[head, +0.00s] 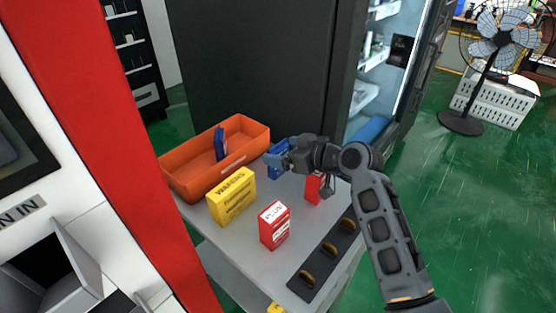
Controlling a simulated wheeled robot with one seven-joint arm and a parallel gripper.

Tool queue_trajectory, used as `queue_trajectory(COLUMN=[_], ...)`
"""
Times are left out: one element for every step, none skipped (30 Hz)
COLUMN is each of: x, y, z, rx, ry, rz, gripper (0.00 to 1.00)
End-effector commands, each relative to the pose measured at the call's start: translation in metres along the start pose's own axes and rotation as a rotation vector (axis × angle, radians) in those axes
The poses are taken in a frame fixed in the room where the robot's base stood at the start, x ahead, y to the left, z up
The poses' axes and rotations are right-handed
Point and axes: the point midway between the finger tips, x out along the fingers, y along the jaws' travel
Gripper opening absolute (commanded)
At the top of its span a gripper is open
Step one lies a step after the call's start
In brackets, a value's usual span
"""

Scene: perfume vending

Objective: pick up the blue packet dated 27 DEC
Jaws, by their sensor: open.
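A blue packet (284,147) stands on the grey table beside the right end of the orange bin. My gripper (277,162) is right at it and hides part of it. The gripper is open; I cannot tell whether its fingers touch the packet or stand around it. A second blue packet (219,143) stands upright inside the orange bin (197,187). No date can be read on either blue packet, so I cannot tell which is dated 27 DEC.
A yellow wafers box (232,196) and a red-and-white box (274,226) stand on the table (238,237). Another red box (312,188) is partly hidden by my arm. A dark strip (322,262) lies along the right edge. A black cabinet (262,65) rises behind.

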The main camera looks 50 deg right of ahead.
Motion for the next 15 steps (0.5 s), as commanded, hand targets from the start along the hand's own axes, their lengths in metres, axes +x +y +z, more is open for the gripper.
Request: queue_trajectory(x=[-0.0001,-0.0001,-0.0002,-0.0002,-0.0002,-0.0003,-0.0003,-0.0003,-0.0003,-0.0004,-0.0004,-0.0004,-0.0004,-0.0004,-0.0004], y=[-0.0001,-0.0001,-0.0001,-0.0001,-0.0001,-0.0001,-0.0001,-0.0001,-0.0001,-0.0001,-0.0001,-0.0001,-0.0001,-0.0001,-0.0001], z=[0.0001,0.0000,0.0000,0.0000,0.0000,0.0000,0.0000,0.0000,0.0000,0.0000,0.0000,0.0000,0.0000,0.0000,0.0000], rx=[0.000,0.000,0.000,0.000,0.000,0.000,0.000,0.000,0.000,0.000,0.000,0.000,0.000,0.000,0.000], ry=[0.000,0.000,0.000,0.000,0.000,0.000,0.000,0.000,0.000,0.000,0.000,0.000,0.000,0.000,0.000], rz=[0.000,0.000,0.000,0.000,0.000,0.000,0.000,0.000,0.000,0.000,0.000,0.000,0.000,0.000,0.000], gripper=[0.92,0.92,0.92,0.89,0.86,0.82,0.79,0.76,0.72,0.69,0.67,0.63,0.60,0.57,0.53])
